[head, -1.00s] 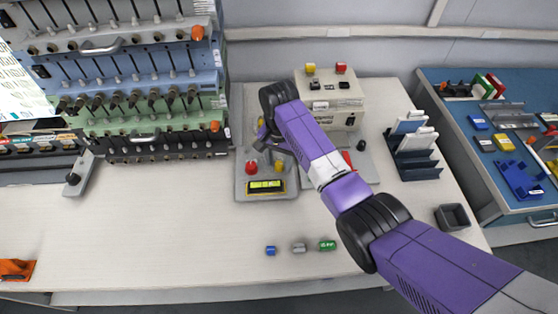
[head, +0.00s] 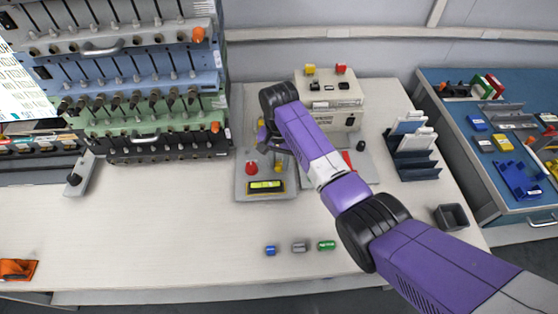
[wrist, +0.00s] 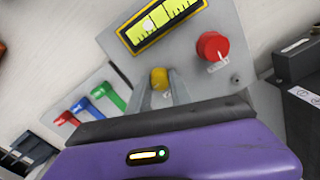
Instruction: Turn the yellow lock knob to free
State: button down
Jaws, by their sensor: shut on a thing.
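The yellow lock knob (wrist: 159,78) sits on a grey panel (wrist: 130,68), near a red mushroom knob (wrist: 212,46) and a yellow-green display strip (wrist: 160,24). In the head view the yellow knob (head: 278,165) shows just below my gripper (head: 273,147), right of the red knob (head: 252,167). In the wrist view the fingers of my gripper (wrist: 164,90) are shut on the yellow knob, one on each side. The fingers partly hide the knob's lower part, and I cannot read its setting.
Behind the panel stands a beige box (head: 335,95) with yellow and red buttons. Red, blue and green levers (wrist: 90,105) are beside the panel. A rack of channels (head: 150,90) is at left, a dark slotted holder (head: 415,165) at right. Small cylinders (head: 299,247) lie on the front bench.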

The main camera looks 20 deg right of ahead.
jog(key=n+p, duration=0.2)
jog(key=n, duration=0.5)
jog(key=shift+r, duration=0.1)
jog(key=n+p, duration=0.1)
jog(key=n, duration=0.2)
jog(key=shift+n, duration=0.3)
jog(key=shift+n+p, duration=0.35)
jog(key=shift+n, duration=1.45)
jog(key=shift+w, duration=0.1)
jog(key=c, duration=1.2)
grip_release()
jog(key=shift+o, duration=0.2)
